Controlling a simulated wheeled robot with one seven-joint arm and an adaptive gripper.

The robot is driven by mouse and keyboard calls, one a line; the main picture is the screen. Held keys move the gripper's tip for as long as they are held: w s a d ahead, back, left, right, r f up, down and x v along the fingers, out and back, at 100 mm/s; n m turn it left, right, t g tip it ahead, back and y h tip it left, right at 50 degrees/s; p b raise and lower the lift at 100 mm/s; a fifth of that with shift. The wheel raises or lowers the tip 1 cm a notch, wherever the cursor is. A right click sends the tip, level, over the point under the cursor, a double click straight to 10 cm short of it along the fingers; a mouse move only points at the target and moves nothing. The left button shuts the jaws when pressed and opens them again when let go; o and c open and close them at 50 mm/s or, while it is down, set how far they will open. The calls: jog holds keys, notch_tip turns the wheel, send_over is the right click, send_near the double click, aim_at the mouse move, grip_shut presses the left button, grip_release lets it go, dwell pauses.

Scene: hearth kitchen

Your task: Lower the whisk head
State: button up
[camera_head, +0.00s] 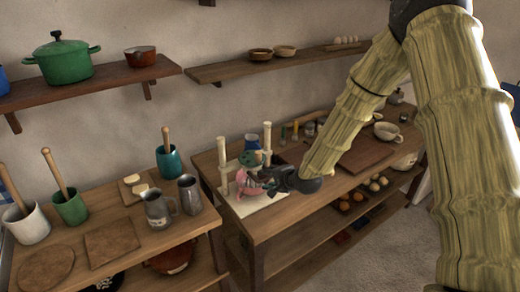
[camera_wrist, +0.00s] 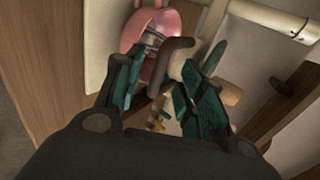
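A small pink whisk device (camera_head: 245,181) stands on a pale board (camera_head: 258,203) between cream posts on the wooden counter. In the wrist view its round pink part (camera_wrist: 150,30) is at the top, with metal whisk wires (camera_wrist: 150,42) inside. A brown curved bar (camera_wrist: 178,52), perhaps the head's handle, lies between the two teal fingers of my gripper (camera_wrist: 172,68). The fingers stand apart, with a gap visible on the left side of the bar. In the head view my gripper (camera_head: 268,179) is at the device's right side and hides part of it.
Cream posts (camera_head: 223,165) rise close to the gripper. A blue jar (camera_head: 252,142) stands behind. Metal mugs (camera_head: 189,194) are on the left counter. A brown board (camera_head: 362,160) and white cup (camera_head: 386,131) lie to the right. A wall shelf (camera_head: 290,65) hangs above.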

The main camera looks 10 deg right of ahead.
jog(key=shift+p+v, duration=0.9)
jog(key=shift+v, duration=1.5)
jog(key=shift+f, duration=0.15)
